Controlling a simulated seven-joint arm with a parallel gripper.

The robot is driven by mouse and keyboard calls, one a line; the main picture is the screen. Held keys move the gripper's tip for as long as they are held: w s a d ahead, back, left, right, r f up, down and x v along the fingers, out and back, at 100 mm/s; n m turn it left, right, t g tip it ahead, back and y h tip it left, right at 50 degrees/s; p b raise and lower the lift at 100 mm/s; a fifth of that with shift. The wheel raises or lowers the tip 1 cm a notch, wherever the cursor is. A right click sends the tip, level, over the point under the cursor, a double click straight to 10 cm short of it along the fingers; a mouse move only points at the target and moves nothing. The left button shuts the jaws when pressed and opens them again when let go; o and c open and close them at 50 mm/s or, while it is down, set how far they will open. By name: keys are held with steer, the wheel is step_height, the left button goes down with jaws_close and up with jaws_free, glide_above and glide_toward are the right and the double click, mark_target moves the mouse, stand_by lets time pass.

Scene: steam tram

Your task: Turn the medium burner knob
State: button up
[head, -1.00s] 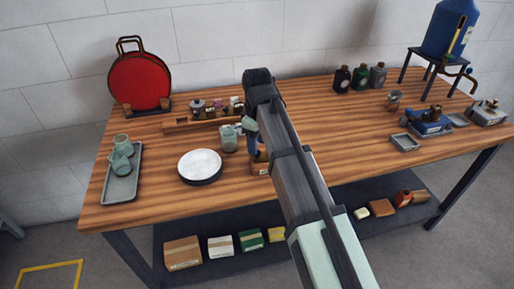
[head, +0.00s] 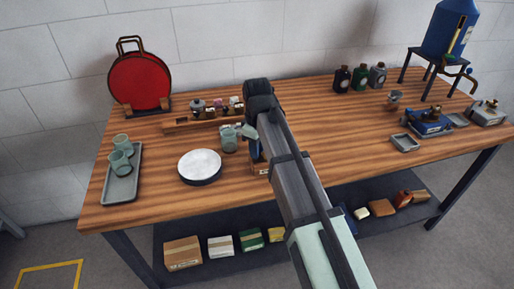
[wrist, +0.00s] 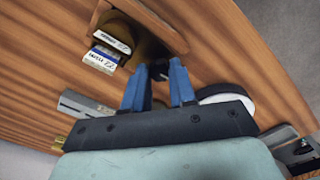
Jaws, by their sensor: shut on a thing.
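My gripper (wrist: 159,82) shows in the wrist view with its two blue fingers on either side of a small dark knob (wrist: 158,70). It is shut on this knob. An olive-brown rounded body lies just behind the knob, partly hidden by the fingers. White labels (wrist: 101,61) stand beside it; I cannot read them surely. A wooden holder (wrist: 165,22) lies around these parts near the table edge.
A grey tray (head: 122,187) with two cups is at far left. A wooden rack (head: 190,122) stands behind. Bare wood (head: 335,130) lies right of the arm.

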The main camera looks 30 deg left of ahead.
jaws_close()
steer(key=shift+m, duration=0.3)
steer(key=m, duration=0.3)
steer(key=shift+m, duration=0.3)
steer(key=m, duration=0.3)
steer(key=shift+m, duration=5.1)
stand_by(1.0)
steer(key=o, duration=0.6)
jaws_free()
